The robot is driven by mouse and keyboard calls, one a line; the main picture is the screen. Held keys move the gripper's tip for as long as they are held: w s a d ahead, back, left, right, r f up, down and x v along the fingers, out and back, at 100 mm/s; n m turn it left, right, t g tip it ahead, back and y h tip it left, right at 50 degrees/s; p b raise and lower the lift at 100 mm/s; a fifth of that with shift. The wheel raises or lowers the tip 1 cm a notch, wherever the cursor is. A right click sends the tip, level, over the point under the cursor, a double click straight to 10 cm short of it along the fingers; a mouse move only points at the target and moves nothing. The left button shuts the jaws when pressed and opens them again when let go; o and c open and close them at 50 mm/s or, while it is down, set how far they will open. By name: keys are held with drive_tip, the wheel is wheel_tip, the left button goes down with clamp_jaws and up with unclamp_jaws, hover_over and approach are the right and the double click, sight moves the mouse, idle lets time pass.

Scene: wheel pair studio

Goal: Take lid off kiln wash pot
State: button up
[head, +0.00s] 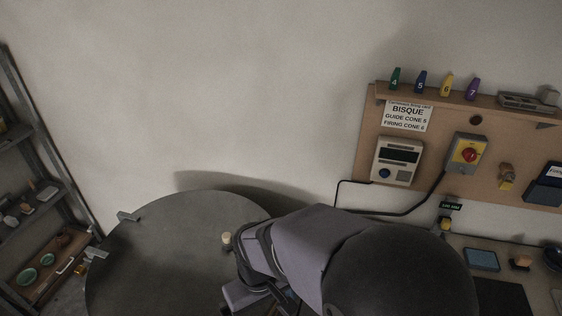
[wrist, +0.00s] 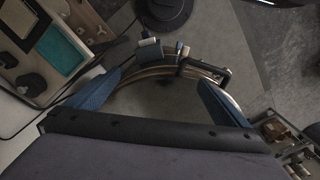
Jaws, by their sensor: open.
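My gripper (wrist: 159,77) shows in the wrist view as two blue fingers, spread apart with nothing held between them. Beyond the fingers is a round grey body with a curved metal rim (wrist: 150,73), seen from above. In the head view a large round dark grey top (head: 165,255) lies at lower left, with my arm over its right side; the gripper's fingers cannot be made out there. I cannot clearly pick out the kiln wash pot or its lid in either view. My arm hides part of the scene.
A bench with a blue-green tile (head: 482,259) and a dark bowl (head: 553,257) is at lower right. A shelf rack (head: 40,190) with dishes stands at left. A wall board (head: 440,140) holds a controller (head: 397,161) and a switch box (head: 466,153); cables hang below.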

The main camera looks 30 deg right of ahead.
drive_tip(key=shift+w, duration=0.1)
drive_tip(key=w+d+f+m+t+h+b, duration=0.1)
drive_tip(key=w+d+f+m+b, duration=0.35)
drive_tip(key=w+d, duration=0.6)
drive_tip(key=w+d+f+m+t+h+b, duration=0.15)
drive_tip(key=w+d+f+m+b, duration=0.35)
drive_tip(key=w+d, duration=0.5)
drive_tip(key=d+f+m+h+b, duration=0.1)
drive_tip(key=d+f+m+b, duration=0.1)
drive_tip(key=d, duration=0.7)
drive_tip(key=d+f+m+g+h+b, duration=0.1)
drive_tip(key=d+f+m+b, duration=0.1)
drive_tip(key=d, duration=0.8)
drive_tip(key=d+f+m+h+b, duration=0.1)
drive_tip(key=d+f+b, duration=0.3)
drive_tip(key=d, duration=0.6)
drive_tip(key=shift+s+d+f+m+b, duration=0.1)
drive_tip(key=shift+s+d+m+b, duration=0.2)
drive_tip(key=shift+m, duration=0.35)
drive_tip(key=shift+p+x, duration=0.4)
drive_tip(key=shift+x, duration=0.6)
drive_tip(key=shift+w+f, duration=0.1)
drive_tip(key=shift+w, duration=0.05)
drive_tip(key=shift+p+x, duration=1.1)
drive_tip(key=shift+x, duration=1.35)
